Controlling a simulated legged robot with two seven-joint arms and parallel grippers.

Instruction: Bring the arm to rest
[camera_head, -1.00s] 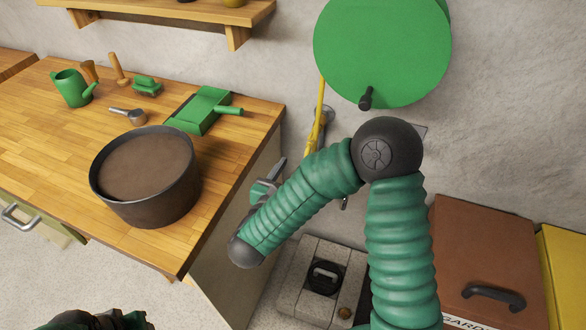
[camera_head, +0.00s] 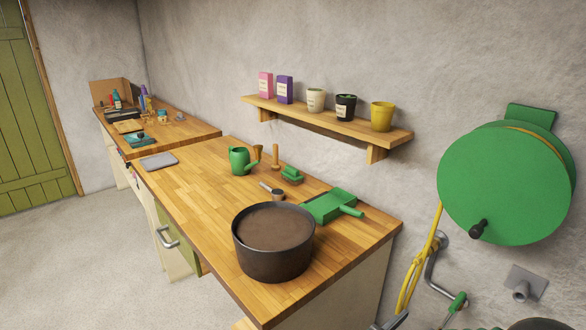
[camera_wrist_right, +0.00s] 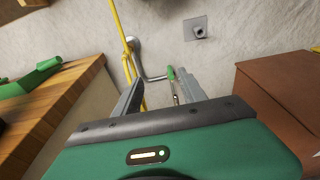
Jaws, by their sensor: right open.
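My right gripper (camera_wrist_right: 160,84) shows in the right wrist view with its two grey fingers apart and nothing held between them. In the head view only a grey tip of my right gripper (camera_head: 392,320) shows at the bottom edge, low beside the near end of the workbench (camera_head: 205,205). Most of my right arm is below the picture. My left gripper is not in view.
A dark pot of soil (camera_head: 273,222) stands near the workbench's right end, beside a green dustpan (camera_head: 331,206). A green hose reel (camera_head: 507,185) and yellow hose (camera_head: 420,262) are on the wall. A brown box (camera_wrist_right: 275,95) stands right of the gripper. Open floor (camera_head: 80,270) lies left.

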